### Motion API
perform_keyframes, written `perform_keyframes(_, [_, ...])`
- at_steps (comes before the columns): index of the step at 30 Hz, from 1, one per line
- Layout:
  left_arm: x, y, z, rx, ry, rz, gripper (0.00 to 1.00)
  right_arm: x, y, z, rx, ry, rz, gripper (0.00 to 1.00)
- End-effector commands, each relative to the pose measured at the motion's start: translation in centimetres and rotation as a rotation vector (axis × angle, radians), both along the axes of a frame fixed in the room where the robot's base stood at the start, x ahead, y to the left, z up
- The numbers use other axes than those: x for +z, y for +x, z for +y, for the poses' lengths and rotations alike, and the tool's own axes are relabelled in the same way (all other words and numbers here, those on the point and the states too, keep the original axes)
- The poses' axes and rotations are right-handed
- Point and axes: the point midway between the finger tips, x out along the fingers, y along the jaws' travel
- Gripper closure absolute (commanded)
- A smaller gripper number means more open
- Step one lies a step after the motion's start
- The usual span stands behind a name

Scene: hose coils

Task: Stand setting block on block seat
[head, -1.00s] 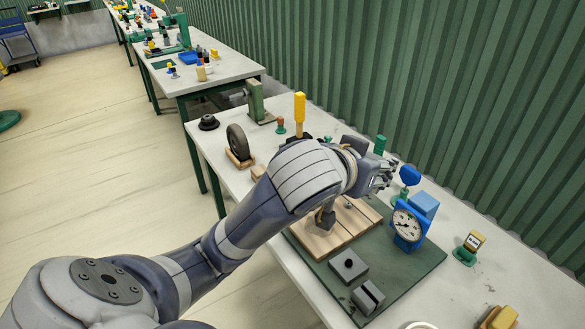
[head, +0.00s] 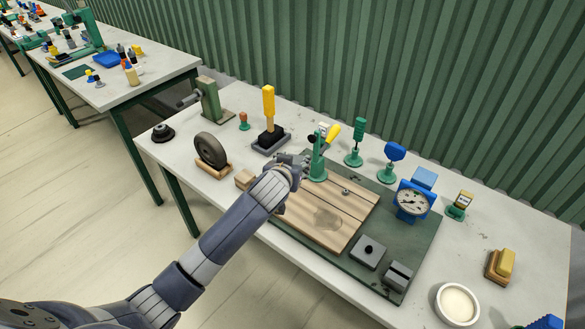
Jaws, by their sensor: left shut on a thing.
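My left gripper (head: 304,164) is shut at the far left corner of the wooden board (head: 300,217), beside a green toggle clamp (head: 318,167) with a yellow handle. What it holds is hidden by the fingers and the clamp; I cannot tell whether they touch the clamp. I cannot single out the setting block or its seat for certain. A grey block with a dark hole (head: 367,253) and a grey slotted block (head: 398,276) rest on the green mat (head: 400,230). The board bears a faint hexagonal mark and a small knob. My right gripper is not in view.
A blue dial gauge (head: 411,202) stands at the mat's right edge. Green and blue upright pieces (head: 393,162) stand behind the mat. A black wheel (head: 211,150) and a yellow-handled piece (head: 269,112) stand left. A white bowl (head: 457,305) is at front right.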

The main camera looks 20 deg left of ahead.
Motion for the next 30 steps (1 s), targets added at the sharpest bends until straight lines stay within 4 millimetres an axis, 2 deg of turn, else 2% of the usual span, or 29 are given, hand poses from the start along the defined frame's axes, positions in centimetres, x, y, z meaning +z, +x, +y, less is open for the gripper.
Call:
perform_keyframes(3, [-2.5, 0.1, 0.0, -0.013, 0.000, -0.002, 0.93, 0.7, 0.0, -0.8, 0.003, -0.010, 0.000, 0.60])
perform_keyframes(6, [-3.6, 0.1, -0.1, -0.023, -0.002, -0.007, 0.93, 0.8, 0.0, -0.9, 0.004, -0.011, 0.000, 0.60])
perform_keyframes(16, [-4.0, 0.1, -0.2, -0.027, -0.002, -0.010, 0.93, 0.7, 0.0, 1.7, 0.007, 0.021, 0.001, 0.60])
perform_keyframes(23, [-4.0, -0.1, -0.2, -0.030, 0.000, -0.008, 0.93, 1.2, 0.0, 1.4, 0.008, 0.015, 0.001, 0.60])
perform_keyframes(30, [-5.9, -0.1, -0.2, -0.028, 0.000, -0.008, 0.93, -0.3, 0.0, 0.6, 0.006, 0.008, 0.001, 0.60])
